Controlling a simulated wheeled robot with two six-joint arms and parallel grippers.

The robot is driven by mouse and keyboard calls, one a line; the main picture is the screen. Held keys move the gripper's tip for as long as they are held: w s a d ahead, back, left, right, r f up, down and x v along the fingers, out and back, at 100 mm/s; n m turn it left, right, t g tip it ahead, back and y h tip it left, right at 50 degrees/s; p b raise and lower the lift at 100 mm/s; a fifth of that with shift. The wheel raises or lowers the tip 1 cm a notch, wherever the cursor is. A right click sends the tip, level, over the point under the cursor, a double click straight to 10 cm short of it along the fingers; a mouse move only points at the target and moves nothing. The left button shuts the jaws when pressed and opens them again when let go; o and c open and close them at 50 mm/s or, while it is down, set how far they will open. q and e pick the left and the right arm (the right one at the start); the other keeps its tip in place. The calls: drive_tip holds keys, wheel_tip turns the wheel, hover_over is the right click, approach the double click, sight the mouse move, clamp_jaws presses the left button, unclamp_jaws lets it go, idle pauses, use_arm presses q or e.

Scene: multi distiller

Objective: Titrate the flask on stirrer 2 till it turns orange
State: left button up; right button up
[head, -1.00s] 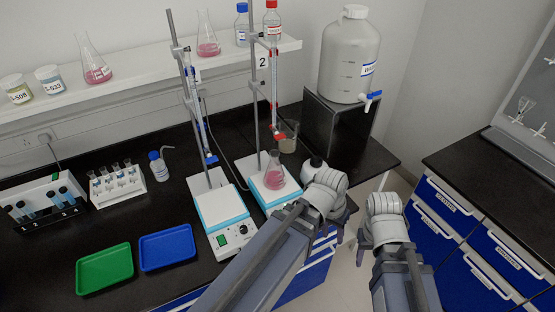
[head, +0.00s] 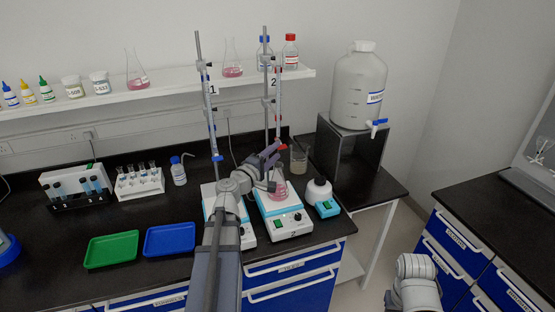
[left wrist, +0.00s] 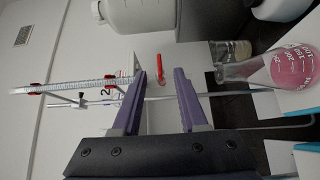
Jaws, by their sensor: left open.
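The flask (head: 279,190) with pink liquid stands upright on stirrer 2 (head: 283,223), under burette 2 (head: 279,105). The flask shows large at the right of the left wrist view (left wrist: 285,70), which is turned on its side. My left gripper (head: 275,152) is open, beside the lower end of burette 2 and above the flask. In the left wrist view, a red stopcock handle (left wrist: 147,75) appears between its open purple fingers (left wrist: 160,73); contact cannot be told. My right arm shows at the bottom right of the head view, but its gripper is out of view.
Burette 1 (head: 211,110) stands left of burette 2. A beaker (head: 299,158) is behind the flask, and a white-topped device (head: 320,195) is right of stirrer 2. A large carboy (head: 358,90) sits on a black stand. Green (head: 111,249) and blue (head: 170,240) trays lie left.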

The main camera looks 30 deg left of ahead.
sight(284, 145)
use_arm(q)
drive_tip(key=w, duration=0.8)
drive_tip(key=shift+s+d, duration=0.1)
drive_tip(key=shift+c, duration=0.4)
clamp_jaws()
drive_tip(key=m+g+p, duration=0.2)
drive_tip(key=p, duration=0.2)
drive_tip(key=shift+f, duration=0.2)
drive_tip(key=shift+f+g, duration=0.2)
drive_tip(key=shift+g, duration=0.1)
